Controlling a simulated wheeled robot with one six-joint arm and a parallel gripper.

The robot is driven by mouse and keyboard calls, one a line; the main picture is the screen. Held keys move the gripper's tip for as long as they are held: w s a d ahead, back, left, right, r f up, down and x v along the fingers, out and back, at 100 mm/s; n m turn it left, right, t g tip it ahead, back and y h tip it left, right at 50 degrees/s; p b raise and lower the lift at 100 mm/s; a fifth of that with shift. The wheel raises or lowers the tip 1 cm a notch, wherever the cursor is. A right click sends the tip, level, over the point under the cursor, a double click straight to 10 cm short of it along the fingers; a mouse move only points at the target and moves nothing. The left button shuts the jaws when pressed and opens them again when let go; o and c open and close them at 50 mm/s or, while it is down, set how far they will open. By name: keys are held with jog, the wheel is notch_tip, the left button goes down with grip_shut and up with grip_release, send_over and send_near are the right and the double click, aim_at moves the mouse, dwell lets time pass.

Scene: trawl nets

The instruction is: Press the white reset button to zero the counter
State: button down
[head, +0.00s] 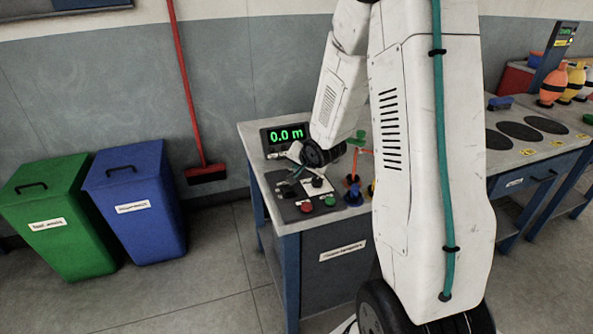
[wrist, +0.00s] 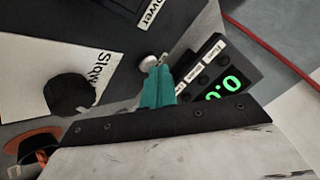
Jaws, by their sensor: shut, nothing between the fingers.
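The counter (head: 287,138) stands at the back left of the bench panel and its green display reads 0.0 m. Part of the counter also shows in the wrist view (wrist: 222,86), tilted, with small labels on its edge. A small whitish round button (wrist: 148,62) shows at the tip of my gripper (wrist: 160,70). The teal fingers are shut and empty. Their tip is at the button's edge in the picture; I cannot tell whether they touch. In the head view my arm hides the button.
A black knob (wrist: 70,94) sits by a "Slow" label.

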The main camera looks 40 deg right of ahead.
jog(key=shift+r, duration=0.85)
notch_tip(320, 180, up, 5)
dwell(0.3)
dwell(0.8)
